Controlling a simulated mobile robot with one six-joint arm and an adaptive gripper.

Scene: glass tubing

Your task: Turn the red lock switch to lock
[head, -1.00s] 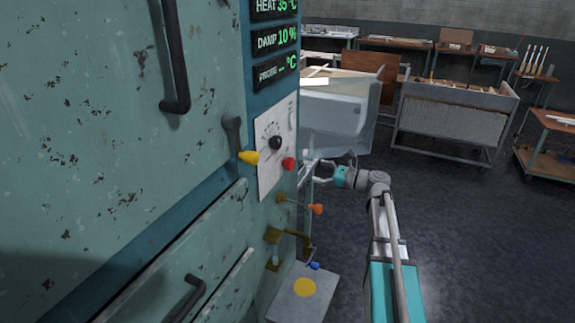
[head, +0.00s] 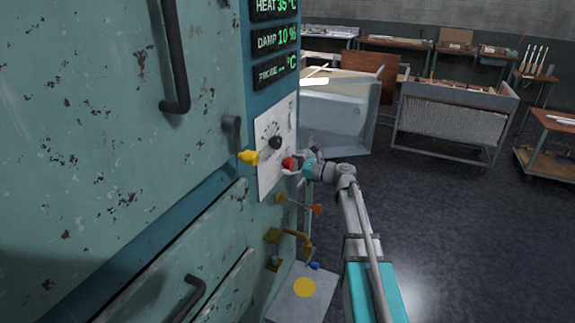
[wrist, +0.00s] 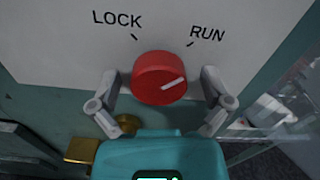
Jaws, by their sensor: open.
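The red lock switch (wrist: 160,78) is a round knob on a white panel (wrist: 75,45) in the wrist view. Its white mark points up and right, toward the RUN label; the LOCK label is at upper left. In the head view the red switch (head: 289,163) is on the right part of the panel. My gripper (wrist: 160,92) is open, with one finger on each side of the switch. I cannot tell whether either finger touches it. In the head view my gripper (head: 293,168) is at the switch, and its fingers are small and partly hidden.
A black dial (head: 274,143) and a yellow-ended handle (head: 248,157) are left of the switch. Below are an orange-tipped lever (head: 317,209), a brass fitting (head: 296,238) and a plate with a yellow disc (head: 325,285). Open floor (head: 460,230) lies to the right.

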